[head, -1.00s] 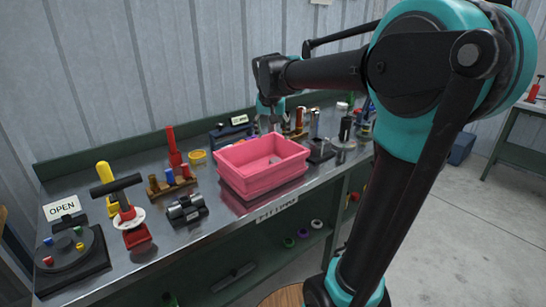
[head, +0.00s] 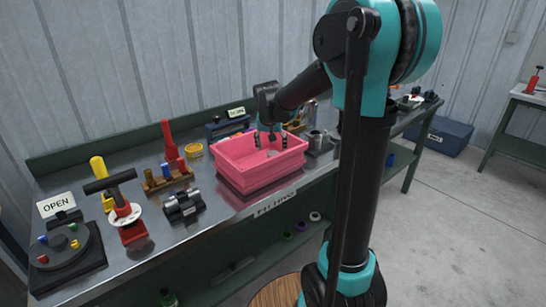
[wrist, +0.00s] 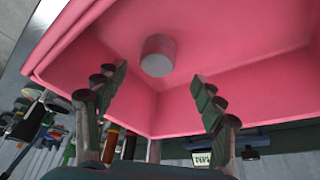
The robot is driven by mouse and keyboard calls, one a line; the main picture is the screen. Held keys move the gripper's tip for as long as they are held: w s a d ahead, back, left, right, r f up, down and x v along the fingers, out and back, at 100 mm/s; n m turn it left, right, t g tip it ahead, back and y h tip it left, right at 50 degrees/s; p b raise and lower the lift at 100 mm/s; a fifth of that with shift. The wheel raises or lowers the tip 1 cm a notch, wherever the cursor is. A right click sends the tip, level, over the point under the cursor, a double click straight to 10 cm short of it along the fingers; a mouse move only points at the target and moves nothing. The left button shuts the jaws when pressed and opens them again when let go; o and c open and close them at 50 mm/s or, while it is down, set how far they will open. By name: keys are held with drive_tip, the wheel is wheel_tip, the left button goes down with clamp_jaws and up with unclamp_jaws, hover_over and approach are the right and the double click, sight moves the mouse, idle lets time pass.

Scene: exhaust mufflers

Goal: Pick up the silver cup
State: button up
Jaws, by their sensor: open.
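A small silver cup (wrist: 157,55) sits inside the pink bin (wrist: 240,92). In the head view the cup (head: 271,153) shows as a small grey patch inside the bin (head: 255,178). My gripper (head: 270,138) is over the bin, pointing down, above the cup. In the wrist view my gripper (wrist: 160,95) has its two fingers spread wide with nothing between them, and the cup lies ahead, between and beyond the fingertips. Whether the fingertips are below the bin's rim is hard to tell.
The bin stands on a metal workbench (head: 130,270). To its left are a black cylindrical part (head: 183,205), a wooden rack (head: 168,180) and a yellow ring (head: 194,150). A dark stand with a metal cylinder (head: 316,140) is close on its right. The bin walls surround the cup.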

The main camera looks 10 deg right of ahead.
sight(273, 153)
drive_tip(key=shift+x, duration=2.6)
drive_tip(key=shift+d, duration=0.2)
drive_tip(key=c, duration=1.2)
